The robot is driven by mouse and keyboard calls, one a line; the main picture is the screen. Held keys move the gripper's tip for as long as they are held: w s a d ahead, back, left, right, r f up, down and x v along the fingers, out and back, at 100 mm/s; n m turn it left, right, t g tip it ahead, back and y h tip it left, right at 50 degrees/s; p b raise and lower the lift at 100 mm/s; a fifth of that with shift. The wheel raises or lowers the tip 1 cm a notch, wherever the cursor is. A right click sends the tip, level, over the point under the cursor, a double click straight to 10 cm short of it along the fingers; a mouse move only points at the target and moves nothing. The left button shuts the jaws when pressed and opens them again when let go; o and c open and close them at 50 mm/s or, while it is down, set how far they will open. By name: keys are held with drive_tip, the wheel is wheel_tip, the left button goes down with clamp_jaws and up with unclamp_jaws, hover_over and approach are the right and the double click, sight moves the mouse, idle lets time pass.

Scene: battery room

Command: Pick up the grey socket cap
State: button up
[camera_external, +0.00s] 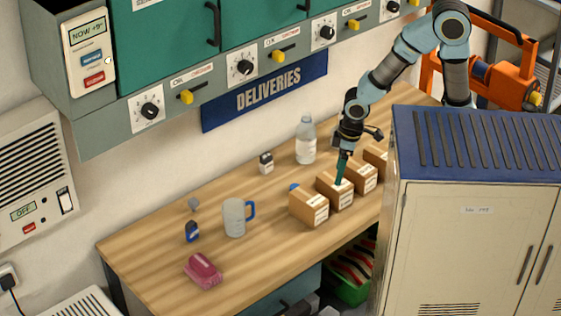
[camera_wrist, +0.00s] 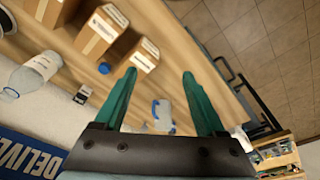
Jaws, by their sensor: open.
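A small grey knob-like thing (camera_external: 193,204), which looks like the grey socket cap, sits on the left part of the wooden bench, behind a blue tag-like object (camera_external: 192,231). I cannot clearly make it out in the wrist view. My gripper (camera_external: 341,172) is well to its right, over the row of cardboard boxes. In the wrist view my gripper (camera_wrist: 159,74) shows two green fingers spread apart with nothing held between them.
The bench (camera_external: 150,262) also holds a clear mug with a blue handle (camera_external: 234,217), a pink object (camera_external: 203,270), a bottle (camera_external: 306,142), a small black-and-white item (camera_external: 266,163) and several boxes (camera_external: 308,206). A cream cabinet (camera_external: 460,235) stands at the right.

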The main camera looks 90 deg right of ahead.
drive_tip(key=w+f+n+t+y+b, duration=0.15)
drive_tip(key=w+f+b, duration=0.3)
drive_tip(key=w, duration=0.65)
drive_tip(key=w+f+n+t+y+b, duration=0.1)
drive_tip(key=w+f+n+b, duration=0.3)
drive_tip(key=w, duration=0.6)
drive_tip(key=t+y+b, duration=0.4)
drive_tip(key=t+b, duration=0.1)
hover_over(196, 198)
drive_tip(key=s, duration=0.2)
wheel_tip(196, 198, down, 5)
drive_tip(key=d+f+n+y, duration=0.1)
drive_tip(key=f+n+y, duration=0.1)
drive_tip(key=f+n, duration=0.1)
drive_tip(key=d+f+n+y+b, duration=0.1)
drive_tip(key=shift+d+f+n+g+y, duration=0.15)
drive_tip(key=shift+d+n+g+y, duration=0.1)
drive_tip(key=shift+d+n+g, duration=0.1)
drive_tip(key=shift+s+d+f+n+y, duration=0.1)
drive_tip(key=shift+d+f+n+y, duration=0.2)
drive_tip(key=shift+n, duration=0.1)
drive_tip(key=p+x, duration=0.1)
drive_tip(key=x, duration=0.2)
drive_tip(key=shift+a, duration=0.3)
drive_tip(key=shift+w+a+f+p, duration=0.35)
drive_tip(key=shift+w+a+f, duration=0.05)
drive_tip(key=shift+w, duration=0.1)
clamp_jaws()
